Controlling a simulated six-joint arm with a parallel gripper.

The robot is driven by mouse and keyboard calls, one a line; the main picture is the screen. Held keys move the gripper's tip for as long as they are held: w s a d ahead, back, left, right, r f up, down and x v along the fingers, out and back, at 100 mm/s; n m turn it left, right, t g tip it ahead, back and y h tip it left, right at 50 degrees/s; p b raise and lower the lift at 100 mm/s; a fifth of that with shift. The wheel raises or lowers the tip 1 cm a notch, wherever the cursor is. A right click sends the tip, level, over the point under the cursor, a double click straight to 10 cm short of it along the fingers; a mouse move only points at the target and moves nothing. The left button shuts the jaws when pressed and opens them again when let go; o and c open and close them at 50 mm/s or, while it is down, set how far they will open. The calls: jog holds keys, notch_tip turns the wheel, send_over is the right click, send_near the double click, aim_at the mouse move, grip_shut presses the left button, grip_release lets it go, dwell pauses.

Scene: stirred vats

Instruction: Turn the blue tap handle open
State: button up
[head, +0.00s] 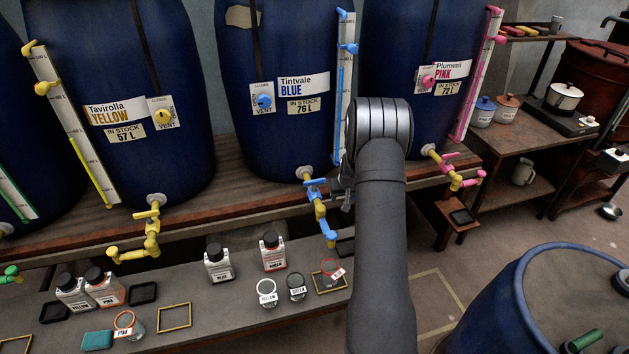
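The blue tap (322,210) juts from the bottom of the vat labelled Tintvale Blue (275,130). Its blue handle (314,183) sits on top of the tap body, close to the vat outlet. My arm comes up from the bottom of the view, just right of the tap. My gripper (347,190) shows only as a small grey part at the arm's left edge, right beside the tap handle. My arm hides most of it, so I cannot tell whether its fingers touch the handle or how far apart they are.
The yellow tap (147,235) is to the left and the pink tap (452,170) to the right. Several bottles and jars, including a black-labelled bottle (218,263), stand on the lower bench. A blue drum (500,320) stands at the lower right.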

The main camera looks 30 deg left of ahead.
jog(key=o, duration=0.9)
jog(key=s+a+r, duration=0.1)
jog(key=a+r, duration=0.1)
jog(key=r, duration=0.4)
jog(key=s+a+r+n, duration=0.1)
jog(key=a+r, duration=0.1)
jog(key=r, duration=0.4)
jog(key=shift+s, duration=0.4)
send_near(314, 180)
jog(key=shift+n+y, duration=0.3)
jog(key=shift+n, duration=0.1)
jog(key=x, duration=1)
jog(key=shift+w+d+f, duration=0.1)
jog(key=shift+d+f, duration=0.05)
jog(key=shift+d, duration=0.1)
jog(key=c, duration=1)
